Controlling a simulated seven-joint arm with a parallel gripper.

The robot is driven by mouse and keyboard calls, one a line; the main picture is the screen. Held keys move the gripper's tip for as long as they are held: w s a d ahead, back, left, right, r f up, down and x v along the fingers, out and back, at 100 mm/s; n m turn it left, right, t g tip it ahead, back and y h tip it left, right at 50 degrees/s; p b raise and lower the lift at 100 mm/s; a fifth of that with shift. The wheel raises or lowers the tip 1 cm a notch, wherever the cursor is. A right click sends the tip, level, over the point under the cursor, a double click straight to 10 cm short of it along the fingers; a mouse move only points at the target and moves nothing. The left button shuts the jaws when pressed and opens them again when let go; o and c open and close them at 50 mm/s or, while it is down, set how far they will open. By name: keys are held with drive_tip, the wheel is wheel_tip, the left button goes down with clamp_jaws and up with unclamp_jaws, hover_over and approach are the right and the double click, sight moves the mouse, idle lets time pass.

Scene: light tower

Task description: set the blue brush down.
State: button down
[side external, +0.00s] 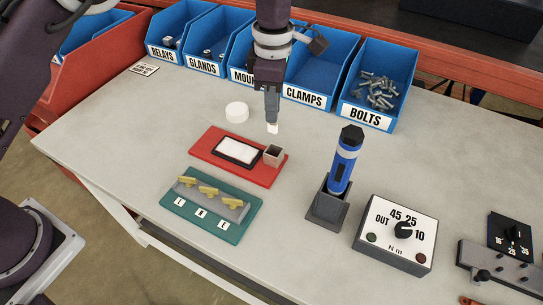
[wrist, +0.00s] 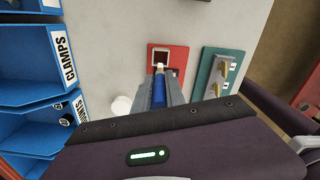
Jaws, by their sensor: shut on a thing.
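The blue brush (wrist: 159,92) is between my gripper's fingers, and its pale tip points down. In the side view most of the brush is hidden by the fingers and only the whitish tip (side external: 273,128) shows. My gripper (side external: 272,108) is shut on the brush and held above the table. The tip is apart from the small square cup (side external: 273,156) on the red base (side external: 262,176); it appears above the cup in the side view. In the wrist view the tip overlaps the cup's near edge (wrist: 160,65). A white pad in a black frame (side external: 238,151) lies beside the cup.
A white round puck (side external: 237,111) lies behind the red base. A teal board (side external: 205,217) with yellow switches is in front. A blue tool (side external: 343,165) stands in a dark holder, right. A torque box (side external: 395,235) is further right. Blue bins (side external: 315,75) line the back.

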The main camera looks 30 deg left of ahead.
sight(274, 133)
drive_tip(key=f, duration=0.9)
drive_tip(key=shift+d+f, duration=0.25)
drive_tip(key=shift+f, duration=0.15)
drive_tip(key=shift+f, duration=0.1)
drive_tip(key=c, duration=1.4)
unclamp_jaws()
wheel_tip(274, 133, up, 12)
drive_tip(key=shift+r, duration=0.15)
